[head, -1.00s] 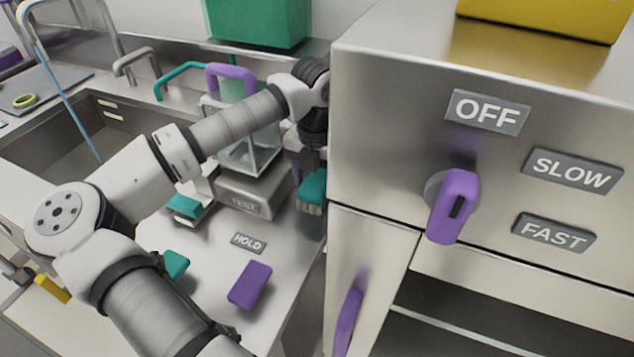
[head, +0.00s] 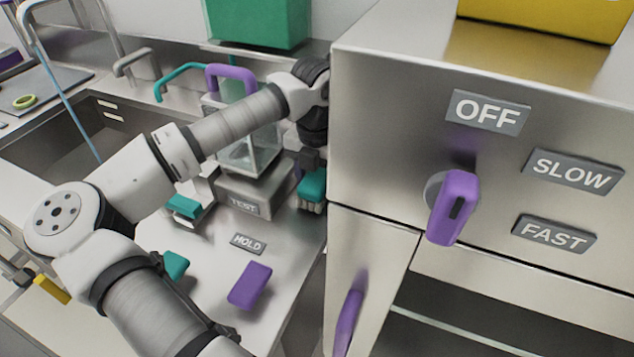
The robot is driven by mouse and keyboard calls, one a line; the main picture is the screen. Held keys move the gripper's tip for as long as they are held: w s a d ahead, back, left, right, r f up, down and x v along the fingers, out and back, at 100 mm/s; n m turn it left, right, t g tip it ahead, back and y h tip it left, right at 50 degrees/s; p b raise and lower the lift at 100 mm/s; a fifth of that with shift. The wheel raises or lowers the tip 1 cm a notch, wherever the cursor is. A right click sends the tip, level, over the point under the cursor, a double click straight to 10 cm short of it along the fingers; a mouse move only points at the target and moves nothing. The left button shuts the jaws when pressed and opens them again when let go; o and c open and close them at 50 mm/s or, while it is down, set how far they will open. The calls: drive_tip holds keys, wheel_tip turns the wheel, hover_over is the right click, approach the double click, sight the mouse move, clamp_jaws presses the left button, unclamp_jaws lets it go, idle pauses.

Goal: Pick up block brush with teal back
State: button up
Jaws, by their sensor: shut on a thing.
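The block brush with a teal back (head: 312,186) is beside the left edge of the steel cabinet, its pale bristles pointing down. My gripper (head: 310,166) is right above it, fingers pointing down, and is shut on the brush. The fingertips are small and partly hidden against the brush. The cabinet edge hides part of the brush's right side, and I cannot tell whether the bristles touch the counter.
The steel cabinet (head: 385,130) with a purple knob (head: 454,207) stands close at the right. A glass box on a TEST base (head: 250,196) is left of the brush. A purple block (head: 250,285) lies near the HOLD label (head: 248,244). A sink (head: 75,135) is at the left.

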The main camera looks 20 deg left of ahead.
sight(317, 177)
wheel_tip(317, 177, up, 19)
drive_tip(key=b, duration=0.2)
drive_tip(key=o, duration=0.3)
drive_tip(key=shift+c, duration=0.9)
drive_tip(key=shift+s, duration=0.1)
